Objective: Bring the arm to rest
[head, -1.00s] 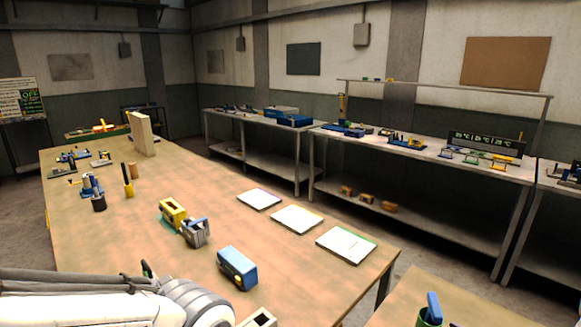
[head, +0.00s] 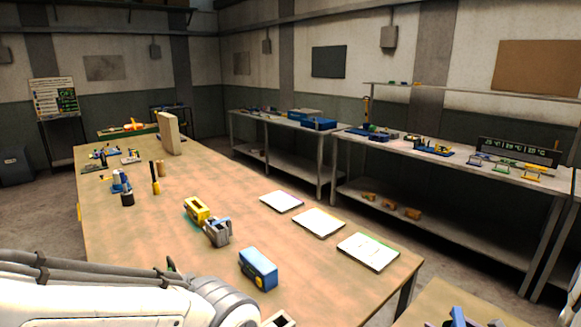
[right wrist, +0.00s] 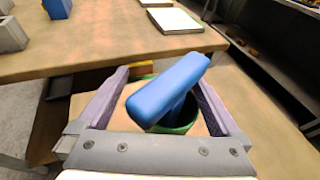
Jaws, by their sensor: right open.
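My right gripper (right wrist: 163,78) is open, with its two purple fingers spread wide in the right wrist view. A blue T-shaped handle (right wrist: 168,88) shows between the fingers, with gaps on both sides. It stands in a green cup (right wrist: 186,122) on a wooden top. In the head view my right gripper (head: 474,322) is only partly visible at the bottom right edge, near the blue handle (head: 457,315). A white arm of mine crosses the lower left of the head view; my left gripper is not in view.
The long wooden table (head: 180,235) holds a blue block (head: 258,268), a yellow part (head: 196,210), a grey part (head: 217,232) and several white sheets along its right side. Its middle is mostly clear. Grey benches (head: 400,150) with tools stand along the wall.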

